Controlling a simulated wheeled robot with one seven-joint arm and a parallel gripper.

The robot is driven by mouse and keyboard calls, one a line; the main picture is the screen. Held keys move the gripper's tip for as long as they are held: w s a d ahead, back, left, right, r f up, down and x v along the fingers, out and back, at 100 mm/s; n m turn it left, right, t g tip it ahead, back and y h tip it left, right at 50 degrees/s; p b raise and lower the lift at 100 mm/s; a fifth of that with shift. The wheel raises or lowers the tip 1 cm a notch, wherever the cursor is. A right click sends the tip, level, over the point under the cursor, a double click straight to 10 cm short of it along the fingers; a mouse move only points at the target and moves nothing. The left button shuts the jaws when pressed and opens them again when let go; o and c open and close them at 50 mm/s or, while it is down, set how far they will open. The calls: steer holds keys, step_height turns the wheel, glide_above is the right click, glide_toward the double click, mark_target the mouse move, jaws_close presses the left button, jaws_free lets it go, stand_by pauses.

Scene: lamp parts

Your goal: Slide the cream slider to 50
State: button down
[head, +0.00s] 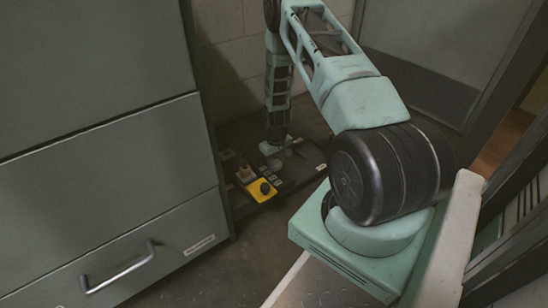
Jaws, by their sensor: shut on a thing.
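My gripper (275,158) is low over the dark bench (222,131) in the corner, pointing down. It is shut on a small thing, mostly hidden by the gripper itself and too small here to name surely. I cannot make out the cream slider for certain, nor any scale or number 50. A beige block-like control (246,174) stands just left of and nearer than my gripper, apart from it.
A yellow plate with a dark knob (264,188) sits at the bench's near edge, with small dark keys (277,181) beside it. Another small beige part (228,154) is further left. A grey drawer cabinet (110,190) stands close on the left. A wall is behind.

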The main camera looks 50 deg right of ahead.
mark_target(276, 162)
steer(key=c, duration=1)
jaws_free()
step_height(276, 162, up, 17)
steer(key=p, duration=0.9)
steer(key=shift+r, duration=0.2)
